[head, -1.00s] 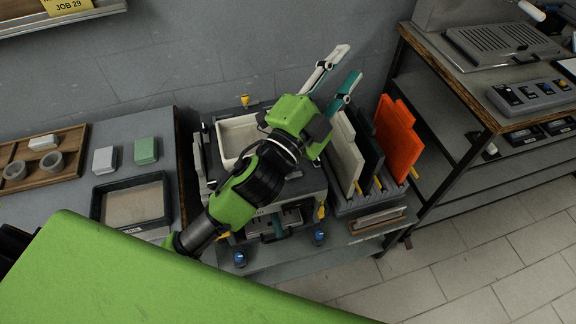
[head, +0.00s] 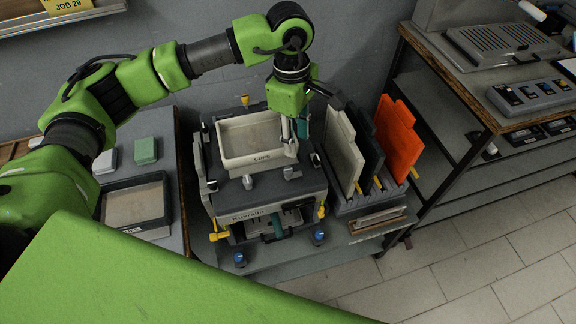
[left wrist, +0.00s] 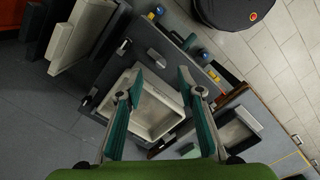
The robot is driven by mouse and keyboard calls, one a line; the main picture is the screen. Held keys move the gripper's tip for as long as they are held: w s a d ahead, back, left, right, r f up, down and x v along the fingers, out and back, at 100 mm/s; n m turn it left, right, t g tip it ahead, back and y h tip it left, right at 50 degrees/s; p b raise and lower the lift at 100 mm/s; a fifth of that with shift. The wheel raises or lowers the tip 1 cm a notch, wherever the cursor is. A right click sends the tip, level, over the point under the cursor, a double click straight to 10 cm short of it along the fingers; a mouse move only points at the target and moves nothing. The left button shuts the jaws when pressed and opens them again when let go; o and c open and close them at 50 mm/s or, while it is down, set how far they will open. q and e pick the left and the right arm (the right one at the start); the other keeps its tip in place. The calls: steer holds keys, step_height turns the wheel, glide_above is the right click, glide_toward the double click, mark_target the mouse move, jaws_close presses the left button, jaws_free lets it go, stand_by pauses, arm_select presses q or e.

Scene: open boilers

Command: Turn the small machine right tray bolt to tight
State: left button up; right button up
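The small machine (head: 262,205) stands on the low bench with a cream tray (head: 238,160) on top. Two small light metal pieces that look like the tray bolts sit at its front edge: the right one (head: 291,173) and the left one (head: 248,182). I cannot tell how tight either is. My left gripper (head: 293,142) points down over the tray's right side, behind the right bolt and apart from it. In the left wrist view its two teal-padded fingers (left wrist: 160,74) are spread and empty, with the tray (left wrist: 158,112) between and beyond them. My right gripper is not in view.
A rack with a white board (head: 344,150), a black one and an orange one (head: 397,140) stands close right of the machine. Yellow handles (head: 219,236) and blue knobs (head: 240,258) are at its front. A black-rimmed tray (head: 133,229) is on the left table.

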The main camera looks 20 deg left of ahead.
mark_target(288, 169)
arm_select(q)
steer(key=shift+y, duration=0.4)
steer(key=f+p, duration=0.1)
steer(key=f, duration=0.3)
steer(key=a+f+p, duration=0.1)
steer(key=f, duration=0.3)
steer(key=a+f+p, duration=0.1)
steer(key=f+p, duration=0.1)
steer(key=f, duration=0.1)
steer(key=shift+w+f, duration=0.25)
steer(key=shift+f, duration=0.9)
jaws_close()
